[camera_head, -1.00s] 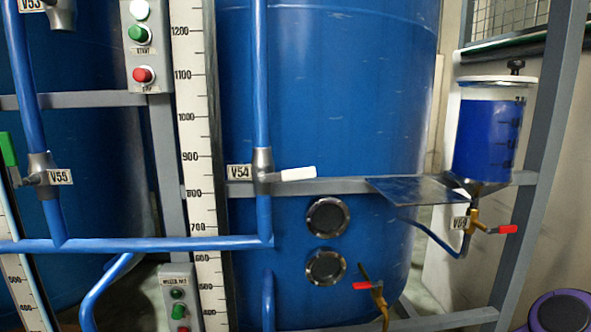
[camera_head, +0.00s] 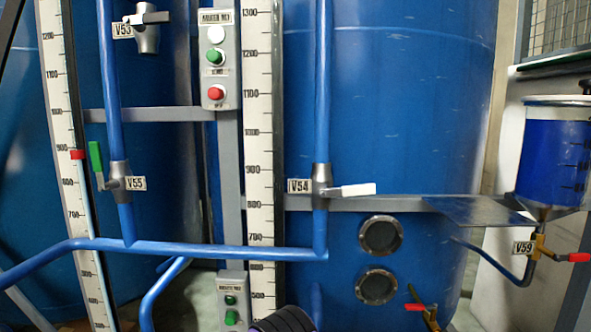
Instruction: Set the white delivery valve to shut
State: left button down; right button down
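The valve tagged V54 (camera_head: 321,181) sits on a vertical blue pipe right of center. Its white lever (camera_head: 352,190) points right, nearly level and across the pipe. Another valve, tagged V53 (camera_head: 147,30), is at the upper left with a pale, roughly level handle; its exact color is hard to tell. Valve V55 (camera_head: 119,176) has a green lever (camera_head: 96,160) standing upright along its pipe.
A horizontal blue pipe (camera_head: 225,250) joins the V55 and V54 lines. A grey shelf plate (camera_head: 480,211) juts out right of V54. Valve V59 (camera_head: 540,249) with a red lever is below a blue-filled vessel (camera_head: 553,158). A black ribbed object (camera_head: 285,321) shows at the bottom edge.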

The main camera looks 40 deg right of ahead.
aim_at(368, 190)
jog(key=u, duration=0.05)
jog(key=k, duration=0.65)
jog(key=z, duration=1.05)
jog(key=i, duration=0.45)
jog(key=u, duration=0.05)
